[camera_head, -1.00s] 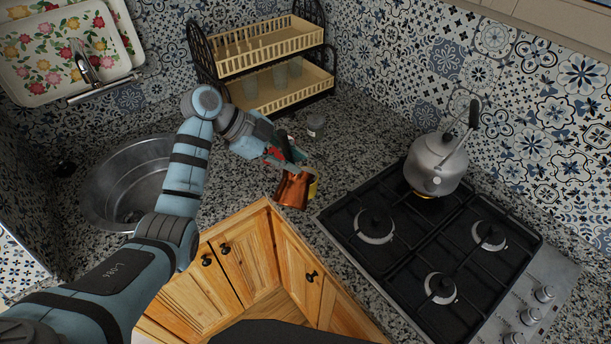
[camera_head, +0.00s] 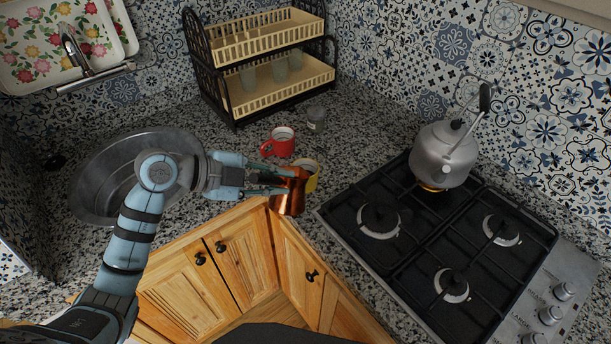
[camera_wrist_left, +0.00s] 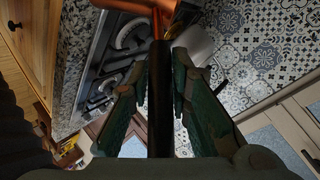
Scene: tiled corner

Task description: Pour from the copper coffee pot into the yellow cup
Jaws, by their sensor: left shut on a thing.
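The copper coffee pot (camera_head: 289,194) is held over the front edge of the counter, left of the stove. My left gripper (camera_head: 264,187) comes from the left and is shut on its dark handle. In the left wrist view the handle runs between my fingers (camera_wrist_left: 160,105), and part of the copper body (camera_wrist_left: 120,5) shows at the top. The yellow cup (camera_head: 313,181) stands on the counter just behind the pot, partly hidden by it. I cannot tell whether the pot touches the cup. The pot looks roughly upright. No liquid is visible. My right gripper is out of view.
A red mug (camera_head: 280,142) and a small jar (camera_head: 316,117) stand behind the cup. A two-tier dish rack (camera_head: 262,75) is at the back. The stove (camera_head: 440,245) with a grey kettle (camera_head: 443,155) is to the right; the sink (camera_head: 105,175) is left.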

